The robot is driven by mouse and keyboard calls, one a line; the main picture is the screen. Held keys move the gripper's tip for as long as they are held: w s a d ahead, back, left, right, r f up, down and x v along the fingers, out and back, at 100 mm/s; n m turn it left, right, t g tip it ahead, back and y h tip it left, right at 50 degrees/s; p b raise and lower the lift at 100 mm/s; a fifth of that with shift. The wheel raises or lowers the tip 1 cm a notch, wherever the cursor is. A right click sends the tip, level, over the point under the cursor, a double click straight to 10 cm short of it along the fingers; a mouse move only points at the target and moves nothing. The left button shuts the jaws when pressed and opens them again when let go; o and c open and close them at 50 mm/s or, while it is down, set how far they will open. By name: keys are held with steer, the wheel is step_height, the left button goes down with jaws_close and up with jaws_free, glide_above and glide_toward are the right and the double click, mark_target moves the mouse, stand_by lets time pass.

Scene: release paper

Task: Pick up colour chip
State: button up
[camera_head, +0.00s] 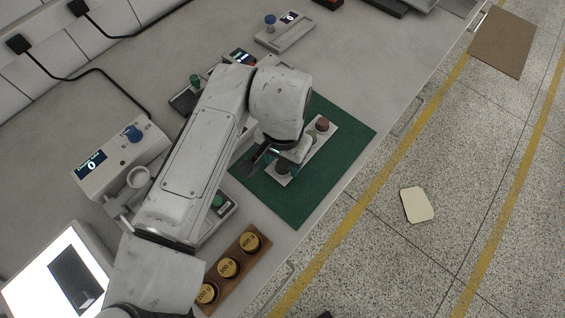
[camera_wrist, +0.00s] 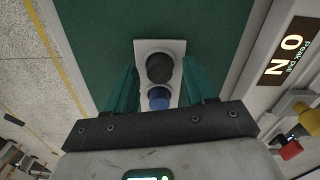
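A narrow white holder (camera_head: 306,152) lies on a dark green mat (camera_head: 333,168) on the bench. A brown round chip (camera_head: 322,124) sits at its far end in the head view. I cannot tell which piece is the task's colour chip. My gripper (camera_wrist: 161,88) has two teal fingers standing apart, one on each side of the holder, with a gap between them and the pieces. In the head view my arm partly hides the holder's near end.
A grey gauge with a blue knob and a "0" display (camera_head: 92,165) stands left on the bench. A wooden block (camera_head: 240,256) with several brass weights is at the lower middle. A lit screen (camera_head: 60,275) is lower left. The mat's right side is clear.

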jaws_close()
steer(key=shift+r, duration=0.1)
stand_by(0.3)
